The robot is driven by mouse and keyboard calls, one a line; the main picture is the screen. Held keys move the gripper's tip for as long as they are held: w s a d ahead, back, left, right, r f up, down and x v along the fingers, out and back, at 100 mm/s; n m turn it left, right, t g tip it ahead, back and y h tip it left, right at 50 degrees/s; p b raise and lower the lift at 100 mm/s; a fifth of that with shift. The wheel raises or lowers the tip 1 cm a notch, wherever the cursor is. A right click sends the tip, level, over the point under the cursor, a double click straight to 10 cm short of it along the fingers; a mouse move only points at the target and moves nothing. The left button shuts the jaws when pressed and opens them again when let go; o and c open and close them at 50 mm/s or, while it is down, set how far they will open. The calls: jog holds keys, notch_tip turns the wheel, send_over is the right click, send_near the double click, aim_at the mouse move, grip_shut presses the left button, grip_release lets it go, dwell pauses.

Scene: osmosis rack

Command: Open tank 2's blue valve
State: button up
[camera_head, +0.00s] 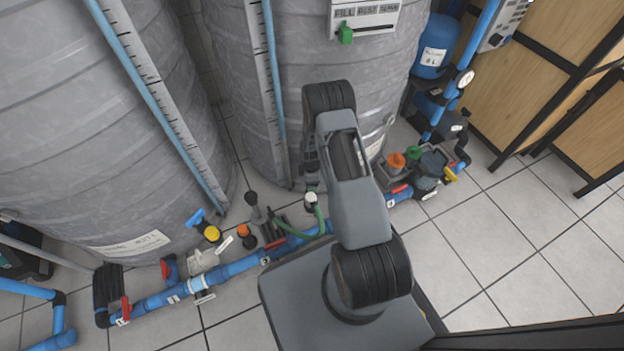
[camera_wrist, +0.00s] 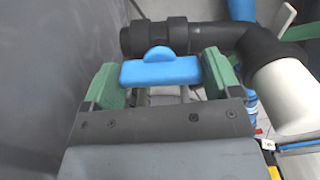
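A blue valve handle (camera_wrist: 160,70) fills the space between my gripper's two green fingertips in the wrist view. It sits on a black pipe fitting (camera_wrist: 185,36). My gripper (camera_wrist: 162,84) has its fingers wide apart, one at each end of the handle. I cannot tell whether they touch it. In the head view my arm hides the gripper and this handle, beside the middle grey tank (camera_head: 300,70). Another blue valve handle (camera_head: 197,218) shows by the left tank (camera_head: 90,130). I cannot read the tank numbers for sure.
A white pipe (camera_wrist: 284,94) and a black elbow lie close right of my gripper; a grey tank wall (camera_wrist: 50,60) is close left. A blue pipe (camera_head: 225,273) with red valves runs along the floor. Tiled floor at the right (camera_head: 530,240) is clear.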

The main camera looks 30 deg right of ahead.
jog(key=shift+o, duration=1.4)
jog(key=shift+r, duration=0.15)
notch_tip(320, 180, up, 14)
jog(key=p, duration=0.5)
jog(key=shift+f, duration=0.2)
